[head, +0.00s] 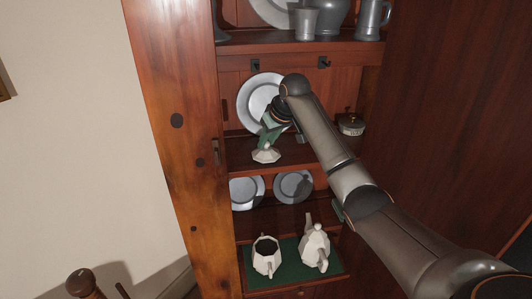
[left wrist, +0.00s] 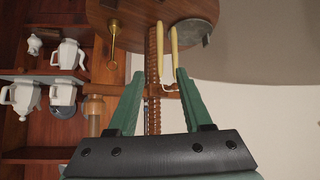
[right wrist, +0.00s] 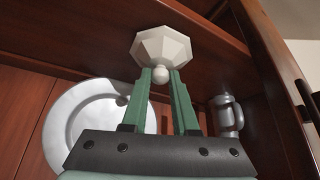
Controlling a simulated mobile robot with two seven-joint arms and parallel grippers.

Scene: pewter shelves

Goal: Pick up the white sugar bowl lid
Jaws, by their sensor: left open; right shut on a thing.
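The white sugar bowl lid (head: 266,155) is faceted with a small round knob. It shows large in the right wrist view (right wrist: 163,45). My right gripper (head: 266,142) is shut on the lid's knob, with its green fingers on both sides of it. The lid is at the middle shelf; I cannot tell whether it touches the board. A white faceted bowl (head: 266,262) with an open dark top stands on the green mat (head: 285,280) on a lower shelf. My left gripper (left wrist: 159,72) is open and empty in the left wrist view; the head view does not show it.
A white teapot (head: 315,248) stands right of the bowl. Pewter plates (head: 293,186) lean on the shelf above them. A large plate (head: 257,98) and a dark lidded pot (head: 350,124) flank my right arm. Yellow candles (left wrist: 174,55) show near my left gripper.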

